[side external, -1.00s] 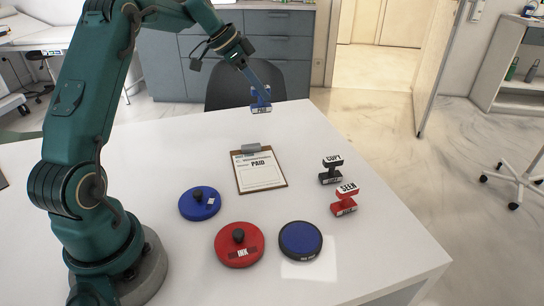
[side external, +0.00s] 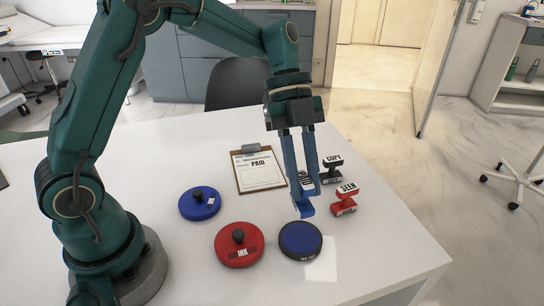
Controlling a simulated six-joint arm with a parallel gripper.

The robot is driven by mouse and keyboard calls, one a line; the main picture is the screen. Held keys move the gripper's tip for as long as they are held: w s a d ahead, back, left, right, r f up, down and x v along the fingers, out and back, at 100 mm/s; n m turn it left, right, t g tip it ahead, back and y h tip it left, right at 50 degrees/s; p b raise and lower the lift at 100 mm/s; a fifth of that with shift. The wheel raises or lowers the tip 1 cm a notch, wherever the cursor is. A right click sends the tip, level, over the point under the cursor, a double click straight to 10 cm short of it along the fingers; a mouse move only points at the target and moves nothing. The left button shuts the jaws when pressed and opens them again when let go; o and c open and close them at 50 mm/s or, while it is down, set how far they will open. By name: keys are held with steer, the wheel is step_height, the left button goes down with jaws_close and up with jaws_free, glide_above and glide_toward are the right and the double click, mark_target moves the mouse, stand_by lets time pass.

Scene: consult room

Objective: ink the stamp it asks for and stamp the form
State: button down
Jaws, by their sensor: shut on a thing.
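My gripper (side external: 304,188) is shut on the blue PAID stamp (side external: 306,211) and points down. The stamp hangs just behind and above the open blue ink pad (side external: 300,240); a gap seems to show between them. The fingers partly hide the stamp. The form (side external: 258,171), with PAID printed on it, lies on a brown clipboard (side external: 242,188) to the left of the gripper. No stamp mark shows on its lower part.
A black COPY stamp (side external: 332,170) and a red SEEN stamp (side external: 345,199) stand right of the gripper. A blue knobbed lid (side external: 199,204) lies at left. A red knobbed INK pad or lid (side external: 239,246) sits left of the blue pad. The front right tabletop is clear.

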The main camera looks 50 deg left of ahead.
mark_target(303, 215)
steer(key=shift+s+d+f, duration=0.1)
steer(key=shift+s+d, duration=0.05)
steer(key=shift+d, duration=0.35)
steer(key=shift+f, duration=2.85)
steer(key=shift+f, duration=0.6)
steer(key=shift+r, duration=3.6)
steer(key=w+a+f+n+t, duration=0.1)
steer(key=w+a+n+t, duration=0.25)
steer(key=a, duration=0.65)
steer(key=w+a+n+t, duration=0.2)
steer(key=a+n, duration=0.3)
steer(key=a, duration=0.4)
steer(key=shift+g, duration=0.25)
steer(key=shift+s+a+f, duration=0.1)
steer(key=shift+f, duration=1.45)
steer(key=shift+s+a+f, duration=0.1)
steer(key=shift+f, duration=1.45)
